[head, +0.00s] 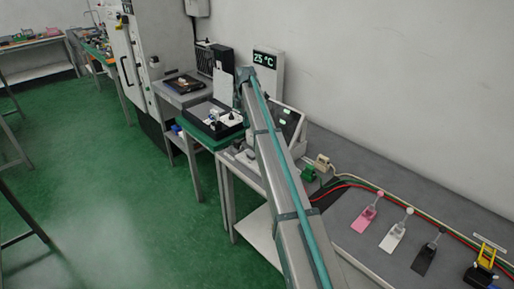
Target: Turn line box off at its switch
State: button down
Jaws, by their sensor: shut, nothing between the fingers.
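No label tells me which thing is the line box. One candidate is a grey box with lit green indicators (287,113), partly hidden behind my arm. Another is a low black box with small knobs (205,112) on a green-edged stand, left of my arm. I cannot make out the switch position on either one. My arm runs from the bottom edge up to the middle of the head view and covers part of the bench. My gripper cannot be made out; it seems hidden at or behind the arm's far end.
Pink (366,216), white (394,236) and black (427,257) lever fixtures stand on the grey bench at right. Red and green cables run along the wall side. A green plug (308,174) lies beside my arm. A temperature display (267,61) reads 25 °C. The green floor at left is open.

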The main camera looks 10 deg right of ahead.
aim_at(248, 152)
jog(key=shift+s+d+f+n+g, duration=0.1)
jog(key=shift+s+n+g, duration=0.1)
jog(key=shift+n, duration=0.85)
jog(key=shift+s+d+n+g, duration=0.1)
jog(key=shift+s+n, duration=0.05)
jog(key=shift+n, duration=0.9)
jog(key=shift+f, duration=0.1)
notch_tip(248, 152, down, 13)
jog(key=p, duration=0.5)
jog(key=shift+f, duration=0.45)
